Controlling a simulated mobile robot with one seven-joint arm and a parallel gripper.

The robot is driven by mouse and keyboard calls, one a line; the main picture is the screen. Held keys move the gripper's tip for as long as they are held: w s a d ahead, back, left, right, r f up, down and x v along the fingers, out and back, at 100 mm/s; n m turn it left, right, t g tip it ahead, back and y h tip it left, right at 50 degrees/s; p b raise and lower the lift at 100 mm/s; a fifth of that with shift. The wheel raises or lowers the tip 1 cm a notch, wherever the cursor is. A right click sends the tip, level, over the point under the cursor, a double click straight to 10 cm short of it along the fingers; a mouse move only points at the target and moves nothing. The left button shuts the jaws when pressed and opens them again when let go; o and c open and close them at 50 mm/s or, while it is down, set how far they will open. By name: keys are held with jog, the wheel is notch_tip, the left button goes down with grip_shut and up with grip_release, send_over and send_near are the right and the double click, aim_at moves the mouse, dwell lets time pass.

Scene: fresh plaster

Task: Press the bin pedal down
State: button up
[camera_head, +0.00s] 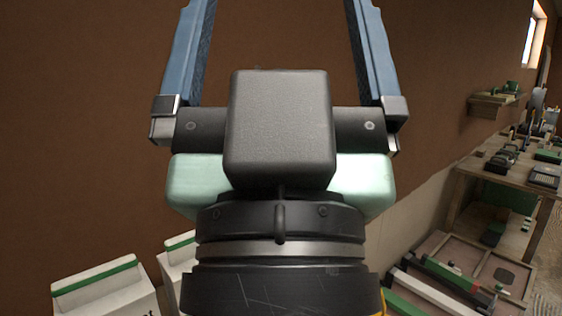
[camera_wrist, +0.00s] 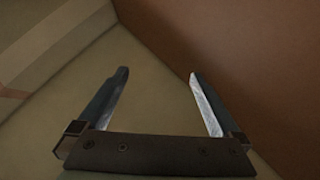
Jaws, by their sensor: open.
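My gripper (camera_head: 278,8) is large in the middle of the head view, with its two blue fingers spread wide and nothing between them. Its fingertips run out of the top of that view. In the wrist view my gripper (camera_wrist: 158,74) is also open and empty, over a plain pale surface (camera_wrist: 150,45) beside a brown wall. I cannot make out a bin or a pedal in either view.
White items with green stripes (camera_head: 105,289) stand at the lower left. A wooden workbench (camera_head: 464,182) with tools is at the right, and a small shelf (camera_head: 497,104) hangs behind it. A low tray-like unit (camera_head: 440,247) lies at the lower right. A brown wall (camera_head: 90,130) fills the left.

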notch_tip(320, 180, up, 8)
jog(key=p, duration=0.5)
jog(key=shift+f, duration=0.25)
